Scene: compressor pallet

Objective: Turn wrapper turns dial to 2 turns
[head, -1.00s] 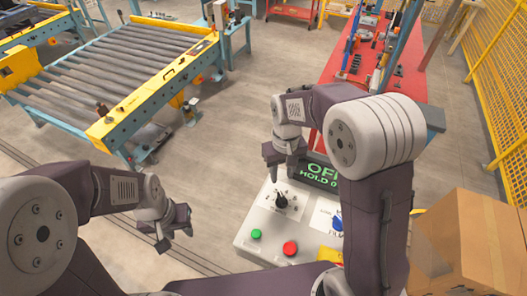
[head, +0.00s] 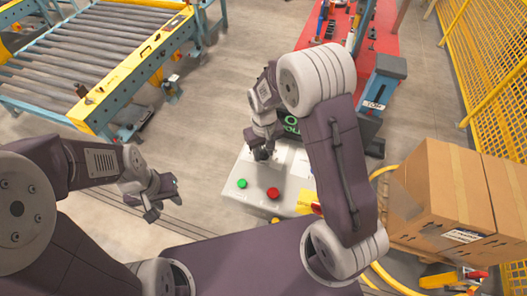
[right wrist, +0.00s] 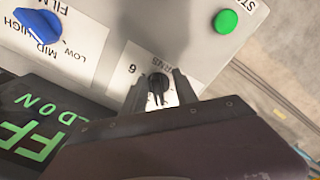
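The grey control panel (head: 250,205) stands below my right arm in the head view. The black wrapper turns dial (right wrist: 158,84) shows in the right wrist view on a white label with a "6" beside it. My right gripper (right wrist: 160,92) is open, with one finger on each side of the dial. I cannot tell whether either finger touches it. In the head view my right gripper (head: 262,148) is over the dial and mostly hides it. The pointer's setting is not readable. My left gripper (head: 155,198) is open and empty, left of the panel.
The panel also has a green button (head: 242,183), a red button (head: 273,193) and a blue film knob (right wrist: 38,24). A display with green letters (right wrist: 38,135) adjoins the panel. Cardboard boxes (head: 440,190) stand to the right, and a roller conveyor (head: 90,60) is at upper left.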

